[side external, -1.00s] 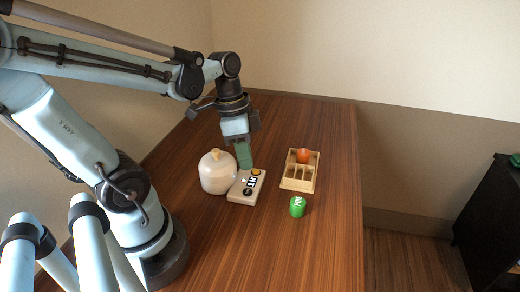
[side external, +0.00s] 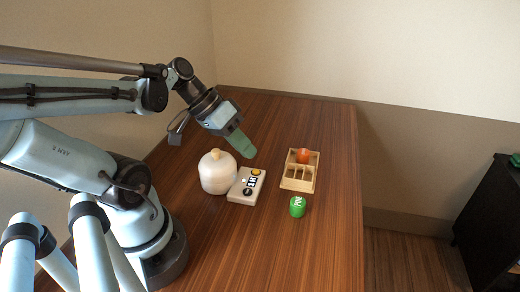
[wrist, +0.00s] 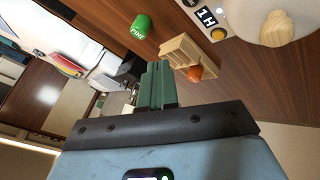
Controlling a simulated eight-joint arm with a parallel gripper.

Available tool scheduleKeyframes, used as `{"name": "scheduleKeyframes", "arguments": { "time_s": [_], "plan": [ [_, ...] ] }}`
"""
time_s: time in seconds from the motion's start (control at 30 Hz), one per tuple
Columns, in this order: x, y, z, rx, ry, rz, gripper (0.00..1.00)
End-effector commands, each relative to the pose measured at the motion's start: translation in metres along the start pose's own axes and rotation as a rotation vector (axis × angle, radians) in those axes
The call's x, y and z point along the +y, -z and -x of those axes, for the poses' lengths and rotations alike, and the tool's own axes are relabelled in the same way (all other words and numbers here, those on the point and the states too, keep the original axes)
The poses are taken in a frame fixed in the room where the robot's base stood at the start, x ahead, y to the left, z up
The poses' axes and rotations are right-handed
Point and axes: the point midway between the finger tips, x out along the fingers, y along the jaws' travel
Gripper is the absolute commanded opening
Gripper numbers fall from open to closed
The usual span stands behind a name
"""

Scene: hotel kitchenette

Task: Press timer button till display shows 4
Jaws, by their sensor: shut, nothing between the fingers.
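The timer (side external: 247,186) is a flat pale box lying on the table, with a yellow round button (side external: 257,171) at its far end and dark display tiles (side external: 251,181) in the middle. In the wrist view the timer (wrist: 234,32) is cut by the top edge; its tiles (wrist: 206,16) show white marks like "1" and "H", and the yellow button (wrist: 218,34) is clear of anything. I cannot read a count with certainty. My gripper (side external: 248,152) is shut and empty, its green fingers tilted above the table just beyond the timer, apart from the button.
A white lidded jar (side external: 217,174) stands close against the timer's left. A wooden compartment tray (side external: 299,185) holding an orange-red item (side external: 303,156) is to the right. A green labelled cylinder (side external: 297,207) stands in front of the tray. The table's right side is bare.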

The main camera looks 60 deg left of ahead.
Motion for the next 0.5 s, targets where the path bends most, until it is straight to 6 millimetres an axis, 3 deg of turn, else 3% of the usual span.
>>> {"name": "scheduleKeyframes", "arguments": {
  "time_s": [0.5],
  "plan": [
    [-0.019,-0.018,-0.035,-0.001,0.000,-0.002,0.00]
  ]
}}
